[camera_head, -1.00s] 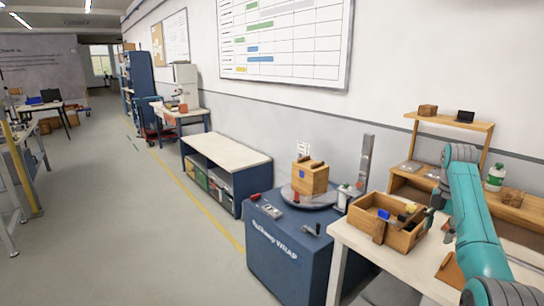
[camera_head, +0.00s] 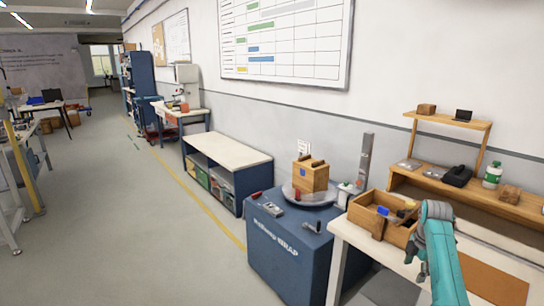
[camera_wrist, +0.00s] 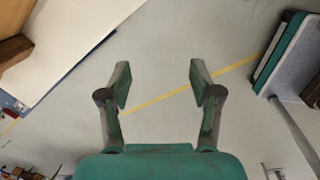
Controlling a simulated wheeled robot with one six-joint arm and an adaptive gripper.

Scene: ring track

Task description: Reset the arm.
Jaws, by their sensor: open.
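My teal arm (camera_head: 442,262) rises from the bottom right of the head view, in front of the white workbench (camera_head: 340,235). Its upper end bends over beside the wooden box, and its far end hangs toward the bench's front side. In the wrist view my gripper (camera_wrist: 160,80) has its two dark fingers wide apart. Nothing is between them. Beyond them lies the grey floor with a yellow line. The gripper is small and partly hidden by the arm in the head view.
The open wooden box (camera_head: 377,226) with small items stands on the bench, left of my arm. A wooden shelf (camera_head: 480,195) holds a green-white bottle (camera_head: 492,176). A blue wrapping machine (camera_head: 285,255) carries a wooden crate (camera_head: 311,175). The aisle floor (camera_head: 110,230) at left is clear.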

